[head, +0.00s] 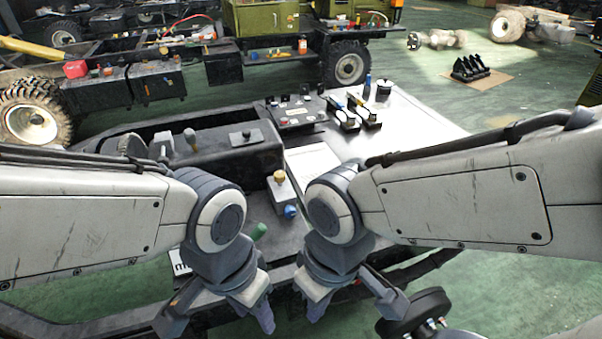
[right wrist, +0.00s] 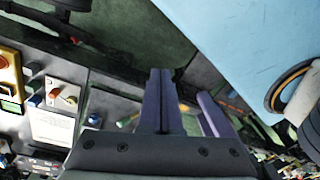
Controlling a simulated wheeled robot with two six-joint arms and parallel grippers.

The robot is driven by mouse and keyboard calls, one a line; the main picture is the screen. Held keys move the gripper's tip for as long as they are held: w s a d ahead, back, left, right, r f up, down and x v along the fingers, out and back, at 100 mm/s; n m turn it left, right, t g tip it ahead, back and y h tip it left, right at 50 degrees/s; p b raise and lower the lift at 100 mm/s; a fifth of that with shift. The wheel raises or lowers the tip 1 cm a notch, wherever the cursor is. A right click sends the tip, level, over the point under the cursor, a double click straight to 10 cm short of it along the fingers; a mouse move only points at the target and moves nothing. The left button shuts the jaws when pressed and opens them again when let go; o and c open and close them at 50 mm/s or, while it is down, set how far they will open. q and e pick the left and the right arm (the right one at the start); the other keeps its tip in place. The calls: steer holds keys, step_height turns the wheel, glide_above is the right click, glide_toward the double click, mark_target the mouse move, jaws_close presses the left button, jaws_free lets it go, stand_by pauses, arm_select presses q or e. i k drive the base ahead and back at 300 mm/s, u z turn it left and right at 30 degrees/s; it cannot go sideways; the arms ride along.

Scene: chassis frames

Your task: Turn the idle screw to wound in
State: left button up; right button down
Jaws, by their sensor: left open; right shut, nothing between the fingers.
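A small grey block (head: 283,193) stands on the dark chassis top between my arms, with a brass knob (head: 279,176) on top and a blue knob (head: 290,211) at its front. I cannot tell for certain which part is the idle screw. My left gripper (head: 218,320) is open and empty, low at the chassis's near edge. My right gripper (head: 316,307) is shut and empty, just right of it and nearer than the block. Its closed purple fingers (right wrist: 158,100) show in the right wrist view, touching no knob.
A green handle (head: 258,231) lies near my left wrist. A black box with levers (head: 220,145) stands behind. A white sheet (head: 313,160) lies right of the block. A black round part (head: 414,312) is at the lower right. Tools lie on the pale tabletop (head: 425,118).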

mark_target(280, 176)
steer(key=z, duration=2)
steer(key=i, duration=0.8)
steer(key=u, duration=2.5)
steer(key=i, duration=0.5)
